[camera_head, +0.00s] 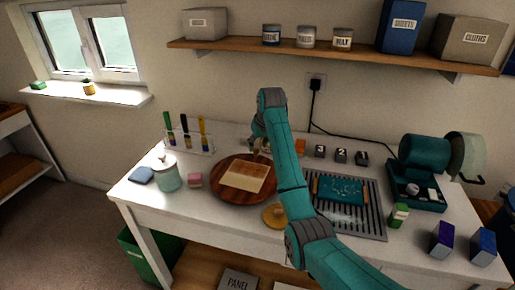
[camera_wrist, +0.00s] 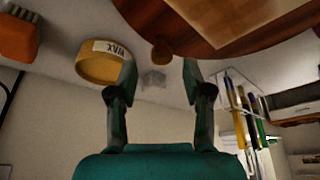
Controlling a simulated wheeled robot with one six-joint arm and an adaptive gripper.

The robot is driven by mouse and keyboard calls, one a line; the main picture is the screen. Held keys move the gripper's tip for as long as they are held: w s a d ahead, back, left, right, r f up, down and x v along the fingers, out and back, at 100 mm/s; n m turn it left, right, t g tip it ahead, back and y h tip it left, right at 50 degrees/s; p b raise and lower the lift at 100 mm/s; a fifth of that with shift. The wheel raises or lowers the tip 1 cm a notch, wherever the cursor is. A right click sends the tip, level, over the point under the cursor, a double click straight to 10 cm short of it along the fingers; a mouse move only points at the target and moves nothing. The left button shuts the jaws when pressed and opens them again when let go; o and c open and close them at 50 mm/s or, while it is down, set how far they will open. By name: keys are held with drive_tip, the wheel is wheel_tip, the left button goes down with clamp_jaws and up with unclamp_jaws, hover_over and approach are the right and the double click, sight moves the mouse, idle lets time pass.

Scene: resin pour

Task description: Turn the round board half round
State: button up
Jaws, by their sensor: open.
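The round board (camera_head: 219,186) is dark brown and lies on the white worktable, with a lighter wooden panel (camera_head: 245,177) on top. In the wrist view the board's rim (camera_wrist: 225,46) fills the upper right, with the panel (camera_wrist: 240,14) on it. A small brown knob (camera_wrist: 161,50) sticks out at its rim. My gripper (camera_head: 258,148) is at the board's far edge in the head view, partly hidden by my arm. In the wrist view my gripper (camera_wrist: 158,72) is open, with the knob between and slightly beyond its fingertips, apparently untouched.
A brush rack (camera_head: 188,142), a lidded jar (camera_head: 167,178), a pink block (camera_head: 195,180), an amber disc (camera_head: 275,217) and a grooved tray (camera_head: 370,210) surround the board.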

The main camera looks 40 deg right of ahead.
drive_tip(key=shift+x, duration=1.35)
drive_tip(key=shift+a, duration=0.1)
drive_tip(key=shift+w, duration=0.1)
clamp_jaws()
